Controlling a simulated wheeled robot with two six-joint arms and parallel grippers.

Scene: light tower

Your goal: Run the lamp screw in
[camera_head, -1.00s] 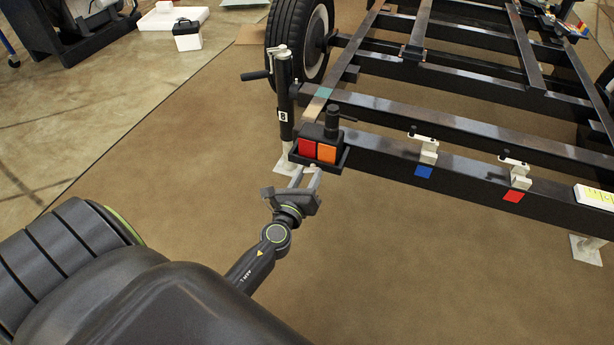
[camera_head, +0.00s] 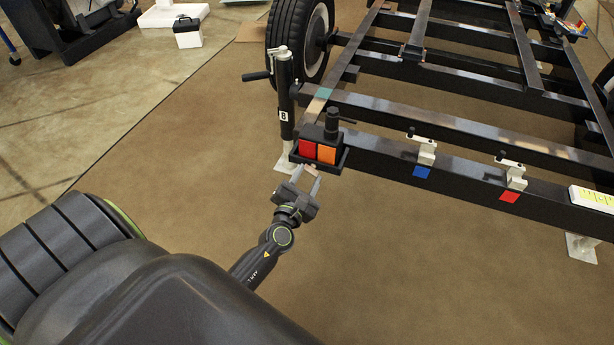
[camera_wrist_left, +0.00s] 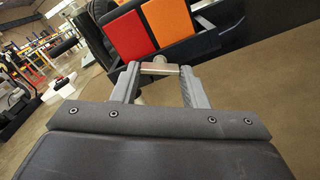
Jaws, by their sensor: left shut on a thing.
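The lamp, with a red face (camera_head: 306,147) and an orange face (camera_head: 326,153), sits in a black holder at the left end of the trailer's front beam. The two faces also show at the top of the left wrist view (camera_wrist_left: 125,36). The lamp screw (camera_wrist_left: 160,67) is a short, pale metal piece with a wing-like head, just below the lamp. My left gripper (camera_head: 308,175) is below the holder, its two fingers shut on the screw's head from both sides. The screw's thread is hidden, so its depth cannot be told. My right gripper is not in view.
A jack post (camera_head: 284,100) with a crank stands close left of the lamp. The brown floor (camera_head: 400,270) before the beam is clear.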

